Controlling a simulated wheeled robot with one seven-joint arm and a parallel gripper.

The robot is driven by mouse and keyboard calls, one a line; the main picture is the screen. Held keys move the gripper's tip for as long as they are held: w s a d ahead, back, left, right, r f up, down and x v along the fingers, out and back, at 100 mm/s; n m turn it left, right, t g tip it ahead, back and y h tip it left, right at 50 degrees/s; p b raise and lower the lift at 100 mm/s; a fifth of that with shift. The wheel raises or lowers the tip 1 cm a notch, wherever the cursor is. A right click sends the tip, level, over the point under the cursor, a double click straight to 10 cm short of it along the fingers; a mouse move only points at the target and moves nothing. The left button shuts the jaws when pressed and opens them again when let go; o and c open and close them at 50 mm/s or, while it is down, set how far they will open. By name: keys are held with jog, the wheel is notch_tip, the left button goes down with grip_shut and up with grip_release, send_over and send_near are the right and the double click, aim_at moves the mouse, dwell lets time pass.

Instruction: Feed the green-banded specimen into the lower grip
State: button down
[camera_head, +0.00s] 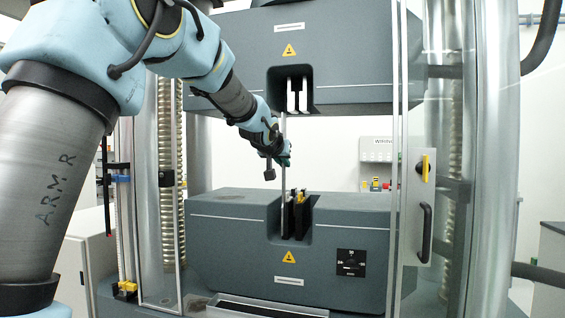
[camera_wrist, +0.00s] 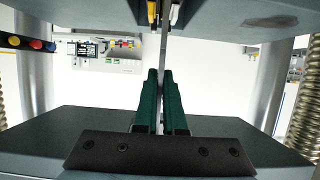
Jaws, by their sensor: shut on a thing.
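A thin pale upright strip, the specimen (camera_head: 283,132), is held in my gripper (camera_head: 285,159) between the two machine heads. The wrist view looks upside down. There, my gripper's dark green fingers (camera_wrist: 161,78) are shut on the specimen (camera_wrist: 163,48), which runs on toward the lower grip. The lower grip (camera_head: 298,214) has dark jaws with a yellow part in a slot of the lower block. In the wrist view, its jaws (camera_wrist: 153,12) flank the strip's far part. I cannot tell whether the strip is inside them or in front. I cannot make out the green band.
The upper grip (camera_head: 298,93) hangs in the upper block (camera_head: 340,50) above my gripper. The lower block (camera_head: 235,235) spans the space below. A clear door (camera_head: 412,215) with a black handle stands at the right. Columns and ribbed screws flank both sides.

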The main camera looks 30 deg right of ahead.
jog(key=w+d+p, duration=1)
jog(key=w+d, duration=0.5)
jog(key=w, duration=0.1)
jog(key=shift+w+d+f, duration=0.15)
jog(key=shift+w+d, duration=0.05)
jog(key=shift+w, duration=0.2)
dwell(1.8)
jog(key=shift+f, duration=0.3)
dwell(1.5)
jog(key=c, duration=0.9)
grip_release()
jog(key=shift+f, duration=0.1)
jog(key=b+v, duration=0.9)
jog(key=v, duration=0.2)
jog(key=shift+f, duration=0.1)
